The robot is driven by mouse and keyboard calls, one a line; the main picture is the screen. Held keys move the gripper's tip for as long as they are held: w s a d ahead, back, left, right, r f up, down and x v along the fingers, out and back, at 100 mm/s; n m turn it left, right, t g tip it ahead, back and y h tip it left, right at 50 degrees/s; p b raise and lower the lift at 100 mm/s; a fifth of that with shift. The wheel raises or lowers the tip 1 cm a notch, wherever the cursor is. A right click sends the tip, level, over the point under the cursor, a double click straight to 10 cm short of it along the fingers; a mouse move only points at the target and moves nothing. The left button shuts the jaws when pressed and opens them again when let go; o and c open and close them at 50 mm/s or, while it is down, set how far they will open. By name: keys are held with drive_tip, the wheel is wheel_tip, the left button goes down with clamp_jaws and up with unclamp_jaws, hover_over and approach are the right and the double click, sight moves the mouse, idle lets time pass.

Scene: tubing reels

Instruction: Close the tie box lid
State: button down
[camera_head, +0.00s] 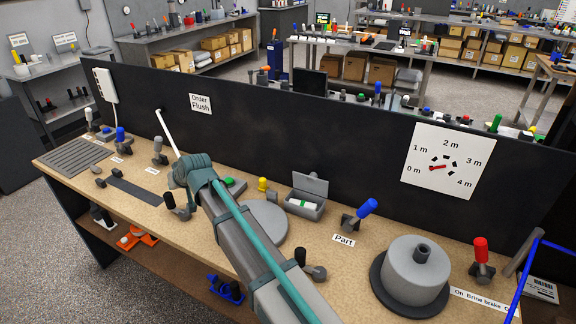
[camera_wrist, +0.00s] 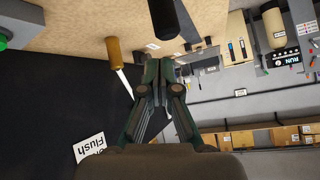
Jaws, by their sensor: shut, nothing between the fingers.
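The tie box (camera_head: 304,206) is a small grey box on the bench, right of the grey disc, with pale contents inside. Its lid (camera_head: 311,185) stands open, raised at the back edge. My gripper (camera_head: 190,168) is over the bench well to the left of the box, near the black panel, apart from the box. In the head view its fingertips are hard to make out. In the wrist view the gripper (camera_wrist: 160,70) has its fingers together with nothing held. The tie box does not show in the wrist view.
A blue-handled lever (camera_head: 361,212) stands right of the box, and a small yellow part (camera_head: 263,185) stands left of it. A large grey reel (camera_head: 414,275) is at the right. The black panel (camera_head: 300,130) runs behind the bench. A white rod (camera_head: 167,131) slants near my gripper.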

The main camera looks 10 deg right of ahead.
drive_tip(key=s+d+r+m+g+h+p, duration=0.1)
drive_tip(key=s+d+r+m+h+p, duration=0.2)
drive_tip(key=d, duration=1.2)
drive_tip(key=s+d+r+m+g+h, duration=0.1)
drive_tip(key=d+r+m+h, duration=0.3)
drive_tip(key=d, duration=1.1)
drive_tip(key=s+d+r+m+g+h+p, duration=0.1)
drive_tip(key=d+r+m+g+h+p, duration=0.3)
drive_tip(key=d, duration=1.1)
drive_tip(key=m+t+y, duration=0.1)
drive_tip(key=t+y, duration=0.1)
hover_over(320, 191)
drive_tip(key=w, duration=0.1)
drive_tip(key=shift+f+p, duration=0.45)
drive_tip(key=shift+f, duration=4.75)
drive_tip(key=shift+s+f+t+b, duration=0.1)
drive_tip(key=shift+s+t+b, duration=0.05)
drive_tip(key=shift+t+b, duration=0.3)
